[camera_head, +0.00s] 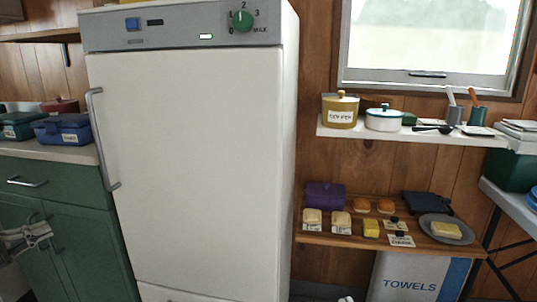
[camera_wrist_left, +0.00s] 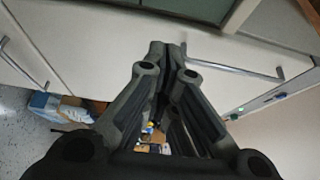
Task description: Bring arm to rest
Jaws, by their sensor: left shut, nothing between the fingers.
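My left gripper (camera_head: 40,234) is at the left edge of the head view, in front of the green cabinet (camera_head: 75,210) and left of the fridge. Its fingers are together and empty. In the left wrist view the closed fingertips (camera_wrist_left: 167,50) meet near a white panel with a metal bar handle (camera_wrist_left: 235,66), with no visible contact. The white fridge (camera_head: 195,160) stands upright with its door shut and its long handle (camera_head: 102,140) on the left side. My right gripper does not show in either view.
To the right, an upper shelf (camera_head: 330,132) holds pots, and a lower wooden shelf (camera_head: 320,238) holds food and a grey plate (camera_head: 430,219). A towels box (camera_head: 410,275) stands below.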

